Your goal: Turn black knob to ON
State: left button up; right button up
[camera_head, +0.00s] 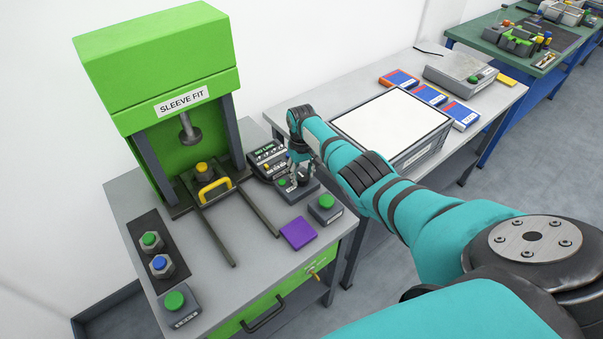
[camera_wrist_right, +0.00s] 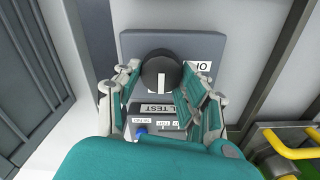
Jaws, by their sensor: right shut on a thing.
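The black knob (camera_wrist_right: 161,72) has a white pointer line and sits on a grey plate (camera_wrist_right: 215,46) in the right wrist view. A white label (camera_wrist_right: 203,67), partly hidden, is right of the knob. My right gripper (camera_wrist_right: 160,87) is shut on the knob, with a finger on each side. In the head view my right gripper (camera_head: 298,172) reaches down to a small grey box at the bench's back right; it largely hides the knob there. My left gripper is out of view.
A dark panel with a lit "NO LINK" display (camera_head: 265,152) stands just left of my right gripper. The green SLEEVE FIT press (camera_head: 160,65) with a yellow handle (camera_head: 214,190) is further left. A purple pad (camera_head: 298,233) and green button box (camera_head: 326,207) lie in front.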

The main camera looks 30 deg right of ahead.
aim_at(302, 175)
jog(key=shift+w+r, duration=0.1)
jog(key=o, duration=1.2)
notch_tip(302, 175, up, 12)
